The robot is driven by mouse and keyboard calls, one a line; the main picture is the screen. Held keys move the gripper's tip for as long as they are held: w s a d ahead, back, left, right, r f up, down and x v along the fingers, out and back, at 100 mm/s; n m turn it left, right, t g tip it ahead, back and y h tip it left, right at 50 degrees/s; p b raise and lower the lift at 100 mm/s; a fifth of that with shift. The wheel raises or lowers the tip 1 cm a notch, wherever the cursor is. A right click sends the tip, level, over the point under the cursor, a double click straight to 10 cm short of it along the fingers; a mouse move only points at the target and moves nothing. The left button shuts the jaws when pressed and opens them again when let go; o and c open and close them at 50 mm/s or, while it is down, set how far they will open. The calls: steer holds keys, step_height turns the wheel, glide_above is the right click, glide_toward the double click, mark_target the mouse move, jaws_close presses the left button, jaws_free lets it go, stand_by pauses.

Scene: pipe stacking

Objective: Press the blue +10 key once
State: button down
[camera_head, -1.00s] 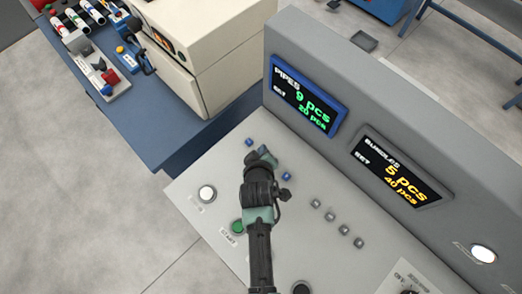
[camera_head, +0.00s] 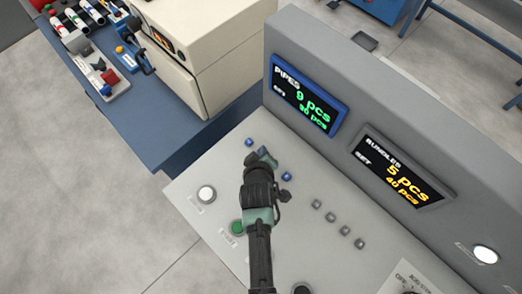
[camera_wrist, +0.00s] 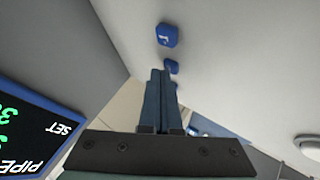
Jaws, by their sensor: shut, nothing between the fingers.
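Blue keys sit in a row on the sloping grey panel below the PIPES display (camera_head: 306,96). One blue key (camera_head: 249,142) shows just left of my gripper (camera_head: 267,157) and another (camera_head: 287,176) to its right; the gripper hides the stretch between. In the wrist view a blue key (camera_wrist: 167,35) with a white, unclear mark lies beyond the fingertips, and a second blue key (camera_wrist: 171,66) is right by the tips, partly covered. I cannot tell which key is +10, or whether the tips touch one. My gripper is shut and empty. The PIPES display reads 9 pcs, set 30 pcs.
The BUNDLES display (camera_head: 401,172) reads 5 pcs, set 40 pcs. Several grey keys (camera_head: 330,217) lie to the right. A white button (camera_head: 206,194) and a green button (camera_head: 238,227) are left of my arm. The upright display housing (camera_head: 350,95) rises behind the keys.

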steer(key=shift+r+p, duration=0.75)
step_height(320, 180, up, 5)
steer(key=p, duration=0.4)
steer(key=shift+p, duration=0.35)
stand_by(0.7)
